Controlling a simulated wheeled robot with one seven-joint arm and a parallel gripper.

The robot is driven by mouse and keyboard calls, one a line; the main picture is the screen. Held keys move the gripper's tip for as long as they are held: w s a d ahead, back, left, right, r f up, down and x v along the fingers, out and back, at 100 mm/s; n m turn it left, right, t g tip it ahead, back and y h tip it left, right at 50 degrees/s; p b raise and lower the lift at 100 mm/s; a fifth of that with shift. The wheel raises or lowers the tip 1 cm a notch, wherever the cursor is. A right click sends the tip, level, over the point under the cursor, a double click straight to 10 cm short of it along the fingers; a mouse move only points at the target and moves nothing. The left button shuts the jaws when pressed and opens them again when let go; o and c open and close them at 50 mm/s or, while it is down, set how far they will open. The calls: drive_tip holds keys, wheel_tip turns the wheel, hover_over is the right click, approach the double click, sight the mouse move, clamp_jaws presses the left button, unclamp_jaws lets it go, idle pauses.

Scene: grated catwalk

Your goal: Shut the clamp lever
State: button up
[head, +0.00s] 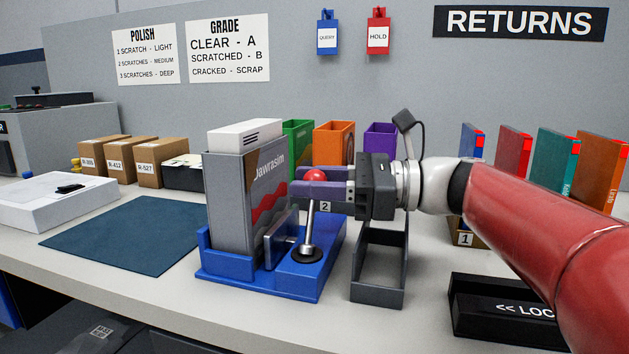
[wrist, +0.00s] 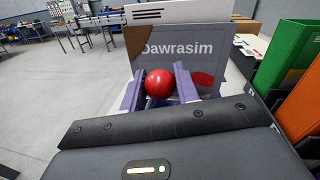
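The clamp lever is a thin metal rod (head: 309,222) rising almost upright from a round black base, with a red ball knob (head: 315,176) on top. A grey clamp plate (head: 281,242) stands at the case's front, beside the lever. My gripper (head: 322,186) reaches in from the right at knob height. In the wrist view the knob (wrist: 158,83) is between the two purple fingers, close to the left one, with a small gap on the right. The fingers look open around it.
A dark open-topped holder (head: 378,285) stands right of the fixture, below my gripper. Green, orange (head: 334,140) and purple bins stand behind. A blue mat (head: 125,236) lies clear at left. Several upright cases stand at right, with a black sign (head: 500,307) in front.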

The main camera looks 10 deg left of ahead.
drive_tip(key=shift+c, duration=0.6)
drive_tip(key=shift+s, duration=0.15)
drive_tip(key=n, duration=0.1)
drive_tip(key=s+n, duration=0.1)
drive_tip(key=s+n+b, duration=0.1)
drive_tip(key=shift+s+a+r+n+h, duration=0.1)
drive_tip(key=shift+s+r+n+h, duration=0.15)
drive_tip(key=shift+r+n+h, duration=0.05)
drive_tip(key=shift+s+a+n+b, duration=0.1)
drive_tip(key=shift+s+n+b, duration=0.75)
drive_tip(key=shift+s+n, duration=0.2)
drive_tip(key=shift+s+a+f+n+t+h+b, duration=0.1)
drive_tip(key=shift+s+f+n+t+h+b, duration=0.15)
drive_tip(key=shift+s+n+b, duration=0.55)
drive_tip(key=shift+s+f+n+t+h+b, duration=0.15)
drive_tip(key=shift+s+n+t+b, duration=0.1)
drive_tip(key=shift+s+n+b, duration=0.45)
drive_tip(key=shift+w+r+n, duration=0.1)
drive_tip(key=shift+w+n, duration=0.05)
drive_tip(key=shift+n, duration=0.1)
drive_tip(key=o, duration=0.9)
